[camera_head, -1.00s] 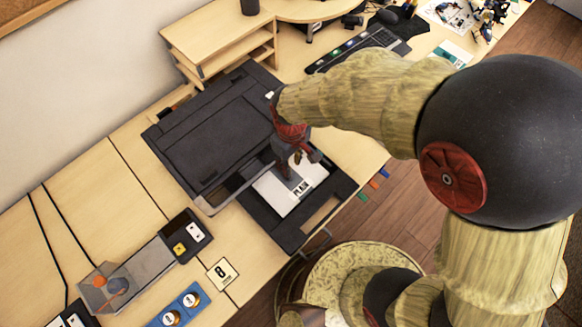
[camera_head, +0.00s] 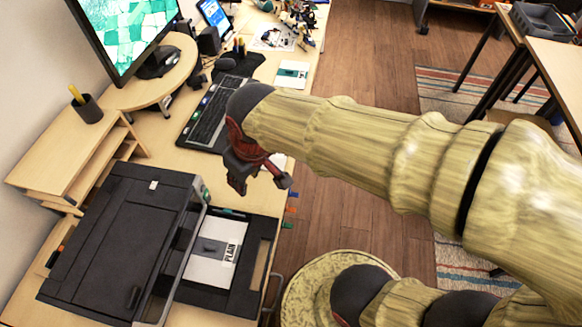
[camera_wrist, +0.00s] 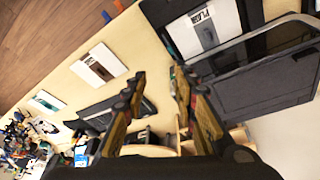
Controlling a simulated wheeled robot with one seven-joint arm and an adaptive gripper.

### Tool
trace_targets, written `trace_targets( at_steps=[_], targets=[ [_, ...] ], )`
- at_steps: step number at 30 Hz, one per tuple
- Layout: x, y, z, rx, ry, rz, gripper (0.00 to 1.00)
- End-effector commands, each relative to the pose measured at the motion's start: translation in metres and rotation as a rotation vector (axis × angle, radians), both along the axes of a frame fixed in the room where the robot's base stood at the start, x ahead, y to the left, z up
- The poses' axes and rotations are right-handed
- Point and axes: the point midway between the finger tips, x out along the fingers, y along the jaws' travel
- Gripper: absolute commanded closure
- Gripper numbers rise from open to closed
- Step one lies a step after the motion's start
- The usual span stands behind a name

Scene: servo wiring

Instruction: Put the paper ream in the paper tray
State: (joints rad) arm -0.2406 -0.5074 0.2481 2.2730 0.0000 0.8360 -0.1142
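The white paper ream (camera_head: 215,250), labelled PLAIN, lies flat in the dark paper tray (camera_head: 262,232) that sticks out from the front of the black printer (camera_head: 120,235). The ream (camera_wrist: 208,28) and the tray (camera_wrist: 163,12) also show at the top of the wrist view, with the printer (camera_wrist: 260,85) at right. My gripper (camera_head: 262,180) is above the desk beyond the tray, clear of the ream. In the wrist view its fingers (camera_wrist: 158,78) are spread with nothing held between them.
A wooden shelf (camera_head: 75,170) with a pen cup stands behind the printer. A keyboard (camera_head: 207,112) and a monitor (camera_head: 125,35) are farther along the desk. A white flat item (camera_wrist: 98,64) lies on the desk near my gripper. Open floor (camera_head: 330,215) is at right.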

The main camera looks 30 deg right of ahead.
Motion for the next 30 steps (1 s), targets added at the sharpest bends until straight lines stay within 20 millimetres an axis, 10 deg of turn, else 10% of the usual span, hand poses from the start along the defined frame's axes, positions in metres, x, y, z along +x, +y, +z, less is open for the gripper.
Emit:
trace_targets(
  at_steps=[9,30],
  targets=[
    [-0.061,-0.077,0.057,0.063,-0.179,-0.321,0.72],
    [-0.067,-0.082,0.060,0.068,-0.194,-0.346,0.72]
  ],
)
